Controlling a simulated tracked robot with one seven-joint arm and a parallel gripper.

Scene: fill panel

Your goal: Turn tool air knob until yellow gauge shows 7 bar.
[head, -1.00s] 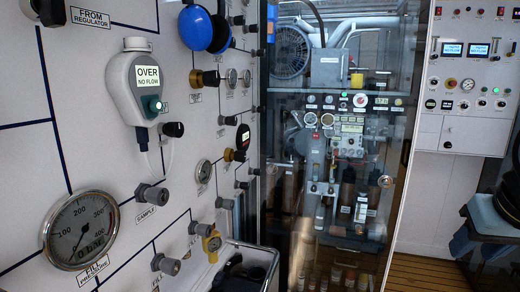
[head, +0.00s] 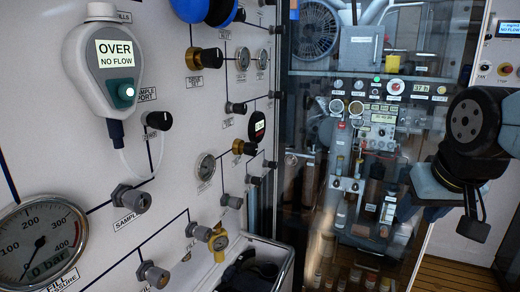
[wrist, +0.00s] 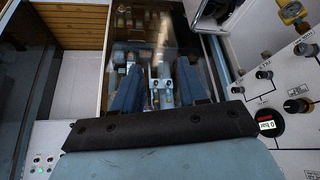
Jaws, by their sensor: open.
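A small yellow gauge (head: 219,241) sits low on the white panel, its reading too small to tell. A yellow fitting (wrist: 292,12) shows at the top right of the wrist view. Grey knobs sit near the gauge, one just left of it (head: 200,232) and one above it (head: 230,200).
A large dial (head: 40,245) and an "OVER NO FLOW" meter (head: 112,60) are on the panel's left. A black digital gauge (wrist: 268,122) is at the wrist view's right. A bin (head: 275,248) stands below the yellow gauge. The glass cabinet (head: 330,120) is behind.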

